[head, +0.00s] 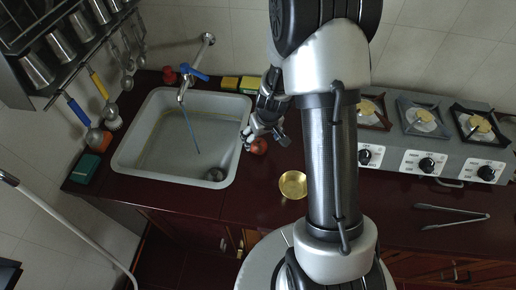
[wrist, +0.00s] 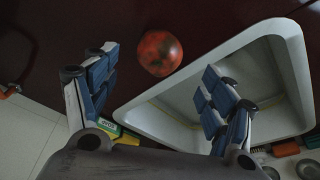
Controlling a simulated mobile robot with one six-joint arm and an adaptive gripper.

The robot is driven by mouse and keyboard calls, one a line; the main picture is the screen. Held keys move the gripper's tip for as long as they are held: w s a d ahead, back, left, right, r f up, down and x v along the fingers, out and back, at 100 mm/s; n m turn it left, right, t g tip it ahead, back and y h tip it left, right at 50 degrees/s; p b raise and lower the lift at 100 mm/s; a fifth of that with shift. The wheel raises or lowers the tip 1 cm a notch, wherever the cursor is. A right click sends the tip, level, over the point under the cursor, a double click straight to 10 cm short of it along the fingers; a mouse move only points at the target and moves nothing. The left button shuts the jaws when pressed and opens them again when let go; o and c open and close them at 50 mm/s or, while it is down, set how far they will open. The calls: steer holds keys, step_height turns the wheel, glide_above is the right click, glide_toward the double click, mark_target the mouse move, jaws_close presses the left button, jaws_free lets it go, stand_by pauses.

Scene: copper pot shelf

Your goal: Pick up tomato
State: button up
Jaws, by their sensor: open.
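The tomato (head: 259,146) is red and round and sits on the dark red counter just right of the sink, partly hidden by my gripper in the head view. In the wrist view the tomato (wrist: 160,53) lies ahead of the fingertips, between the two fingers' lines, with mottled red and dark green skin. My gripper (head: 257,133) is above and next to the tomato, near the sink's right rim. In the wrist view my gripper (wrist: 160,80) is open, its blue-padded fingers apart with nothing between them.
The sink (head: 150,130) with a blue-handled faucet (head: 192,75) lies left of the tomato. A brass bowl (head: 293,184) stands to the right, tongs (head: 452,217) farther right. Yellow and green sponges (head: 240,84) lie behind. A gas stove (head: 430,130) fills the back right.

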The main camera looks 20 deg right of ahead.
mark_target(259, 143)
steer(key=b+x, duration=0.2)
steer(key=x, duration=0.5)
steer(key=shift+w+f+b, duration=0.25)
steer(key=shift+b, duration=0.05)
steer(key=shift+r, duration=0.1)
steer(key=c, duration=1.2)
